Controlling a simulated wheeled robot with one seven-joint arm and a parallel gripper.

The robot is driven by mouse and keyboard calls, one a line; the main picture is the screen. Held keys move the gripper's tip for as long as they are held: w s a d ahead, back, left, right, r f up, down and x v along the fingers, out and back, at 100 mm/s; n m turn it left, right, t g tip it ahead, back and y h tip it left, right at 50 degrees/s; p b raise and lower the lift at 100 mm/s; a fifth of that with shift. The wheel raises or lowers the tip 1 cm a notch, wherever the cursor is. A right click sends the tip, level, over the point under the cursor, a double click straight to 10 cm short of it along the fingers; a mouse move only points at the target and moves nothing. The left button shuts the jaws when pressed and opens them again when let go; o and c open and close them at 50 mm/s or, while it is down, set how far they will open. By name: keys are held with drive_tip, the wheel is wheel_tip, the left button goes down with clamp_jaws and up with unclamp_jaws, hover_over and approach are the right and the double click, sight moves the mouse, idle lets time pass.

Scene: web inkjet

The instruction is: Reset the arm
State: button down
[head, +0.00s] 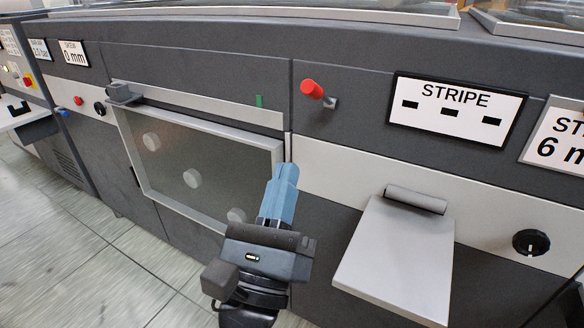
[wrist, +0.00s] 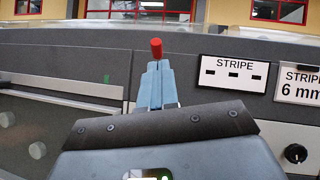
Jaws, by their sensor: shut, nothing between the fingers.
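My gripper (head: 287,170) is shut and empty, with its blue fingers pointing up and toward the machine front. It is in front of the right edge of the framed window panel, below the red-tipped lever (head: 312,88). In the wrist view my gripper (wrist: 157,66) also shows with its fingers together. The red tip of the lever (wrist: 156,48) appears just above the fingertips there. The head view shows the fingertips apart from the lever. Part of my arm is hidden below the gripper.
The machine front carries a STRIPE sign (head: 457,110) and a black knob (head: 529,242). A grey tray (head: 396,262) juts out right of my gripper. A framed window panel (head: 190,165) is at the left. The tiled floor (head: 60,260) at lower left is clear.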

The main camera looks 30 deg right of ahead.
drive_tip(key=shift+s+a, duration=0.1)
drive_tip(key=shift+s, duration=0.05)
idle(0.4)
drive_tip(key=s+d+f+m+g+y, duration=0.1)
drive_tip(key=s+f+m+y, duration=0.4)
drive_tip(key=s+m, duration=0.5)
drive_tip(key=s+d+f+m+g+y, duration=0.1)
drive_tip(key=s+d+f+m+y, duration=0.3)
drive_tip(key=s+m, duration=0.7)
drive_tip(key=s+d+f+m+g+y, duration=0.2)
drive_tip(key=s+f+m+y, duration=0.4)
drive_tip(key=s+m, duration=0.4)
drive_tip(key=shift+s+d+y+p, duration=0.15)
drive_tip(key=shift+d+y+p, duration=0.25)
drive_tip(key=shift+y, duration=0.2)
